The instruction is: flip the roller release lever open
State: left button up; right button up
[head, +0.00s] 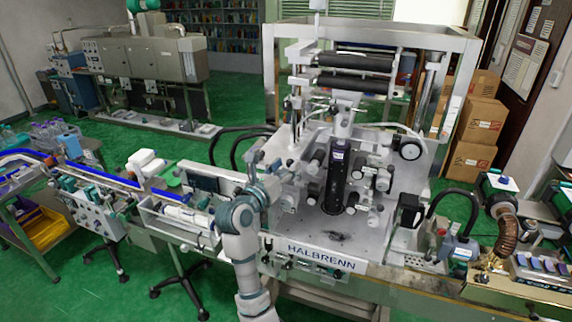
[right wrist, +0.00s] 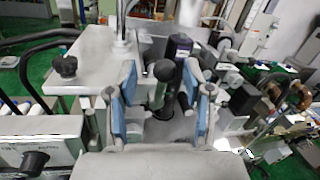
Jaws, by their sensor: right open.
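A dark lever with a round black knob (right wrist: 164,70) stands between the spread fingers in the right wrist view. I take it to be the roller release lever. My right gripper (right wrist: 161,95) is open, with a blue-padded finger on each side of the knob and visible gaps between. In the head view my right gripper (head: 265,168) is at the left side of the labelling machine (head: 318,252). The lever cannot be made out there, near my arm. My left gripper is not in view.
A tall black roller (head: 335,175) and several smaller rollers stand on the machine's face, right of my gripper. A metal frame (head: 375,33) rises behind. A conveyor (head: 90,175) with blue rails runs in from the left. Cardboard boxes (head: 476,125) are stacked behind right.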

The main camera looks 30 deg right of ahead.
jog(key=v, duration=1)
jog(key=shift+a, duration=0.4)
jog(key=shift+d+f, duration=0.2)
jog(key=shift+d, duration=0.05)
